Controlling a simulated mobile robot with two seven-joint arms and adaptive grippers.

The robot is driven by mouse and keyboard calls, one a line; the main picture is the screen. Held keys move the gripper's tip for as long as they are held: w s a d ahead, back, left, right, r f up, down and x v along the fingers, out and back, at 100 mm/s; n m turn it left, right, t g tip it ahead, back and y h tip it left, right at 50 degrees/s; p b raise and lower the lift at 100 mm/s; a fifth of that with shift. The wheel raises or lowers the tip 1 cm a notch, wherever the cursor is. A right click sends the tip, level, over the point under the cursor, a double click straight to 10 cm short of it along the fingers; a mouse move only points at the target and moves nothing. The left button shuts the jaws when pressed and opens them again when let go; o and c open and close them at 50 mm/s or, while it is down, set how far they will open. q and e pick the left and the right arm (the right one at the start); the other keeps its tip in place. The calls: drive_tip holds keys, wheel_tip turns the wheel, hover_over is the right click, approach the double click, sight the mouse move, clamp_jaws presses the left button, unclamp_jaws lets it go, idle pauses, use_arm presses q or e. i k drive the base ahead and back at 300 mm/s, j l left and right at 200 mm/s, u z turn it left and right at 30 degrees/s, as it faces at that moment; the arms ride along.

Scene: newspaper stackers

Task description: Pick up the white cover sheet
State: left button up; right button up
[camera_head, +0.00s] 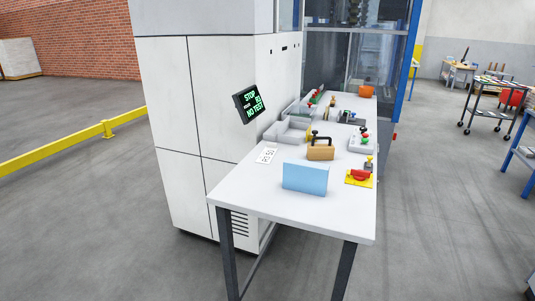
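A white table (248,193) stands against a tall white machine cabinet. A small white sheet with dark print (266,156) lies flat on the table near the cabinet side; I cannot tell whether it is the cover sheet. A light blue upright panel (305,179) stands at the table's front part. Neither of my grippers is in view.
A wooden block with a black handle (320,150), a yellow plate with a red part (359,177) and a grey control box (362,143) sit on the table. Grey trays (288,133) lie behind. A display (249,104) juts from the cabinet. A yellow rail (60,156) runs left.

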sight(266, 156)
drive_tip(key=l+u, duration=0.3)
drive_tip(key=l, duration=0.2)
drive_tip(key=l+u, duration=0.3)
drive_tip(key=l, duration=0.2)
drive_tip(key=l+u, duration=0.35)
drive_tip(key=l, duration=0.65)
drive_tip(key=k+l+u, duration=0.1)
drive_tip(key=l+u, duration=0.35)
drive_tip(key=l, duration=0.5)
drive_tip(key=l+u, duration=0.4)
drive_tip(key=l, duration=0.6)
drive_tip(key=l+u, duration=0.25)
drive_tip(key=l, duration=1.25)
drive_tip(key=i+l+z, duration=0.1)
drive_tip(key=l, duration=0.4)
drive_tip(key=l+z, duration=0.25)
drive_tip(key=l, duration=0.25)
drive_tip(key=i+l+z, duration=0.2)
drive_tip(key=l, duration=0.25)
drive_tip(key=k, duration=0.1)
